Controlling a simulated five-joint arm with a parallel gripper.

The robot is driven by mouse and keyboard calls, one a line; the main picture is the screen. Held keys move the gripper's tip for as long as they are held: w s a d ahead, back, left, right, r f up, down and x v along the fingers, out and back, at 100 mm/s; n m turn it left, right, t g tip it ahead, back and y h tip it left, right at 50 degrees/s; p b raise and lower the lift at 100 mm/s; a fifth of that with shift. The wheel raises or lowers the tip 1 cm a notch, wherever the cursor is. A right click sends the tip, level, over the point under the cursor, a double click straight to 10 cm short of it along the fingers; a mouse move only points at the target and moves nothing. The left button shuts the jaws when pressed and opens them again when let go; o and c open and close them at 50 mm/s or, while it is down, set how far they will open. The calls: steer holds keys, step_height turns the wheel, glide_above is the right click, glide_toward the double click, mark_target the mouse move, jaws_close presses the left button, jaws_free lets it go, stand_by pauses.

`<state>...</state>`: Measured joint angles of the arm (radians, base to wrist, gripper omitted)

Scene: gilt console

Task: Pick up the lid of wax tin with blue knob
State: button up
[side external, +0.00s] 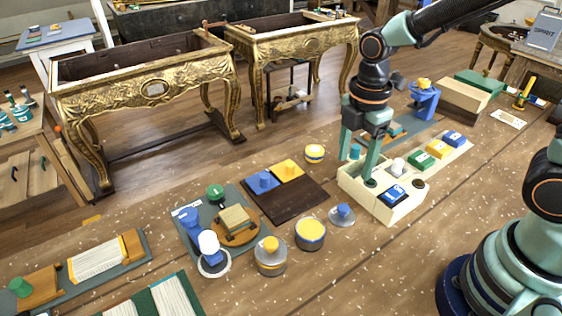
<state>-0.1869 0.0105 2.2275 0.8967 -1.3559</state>
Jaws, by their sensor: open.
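The lid with the blue knob (342,215) is a grey disc lying flat on the bench, knob up. Just left of it stands an open round tin (310,234) with yellow wax showing inside. A second tin with a yellow-knobbed lid (270,257) stands further left.
The cream box (365,203) holds coloured blocks and a white knob. A dark board (290,203) with blue and yellow pieces lies left of it. A grey mat (182,228) carries a round wooden piece and jars. Bench in front of the lid is clear.

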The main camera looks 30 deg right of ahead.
glide_above(344, 207)
steer(key=f, duration=0.7)
steer(key=shift+w+d, duration=0.1)
steer(key=shift+d, duration=0.15)
steer(key=shift+a+f, duration=0.15)
steer(key=shift+f, duration=1.2)
steer(key=shift+a+f, duration=0.15)
steer(key=shift+f, duration=1.15)
jaws_close()
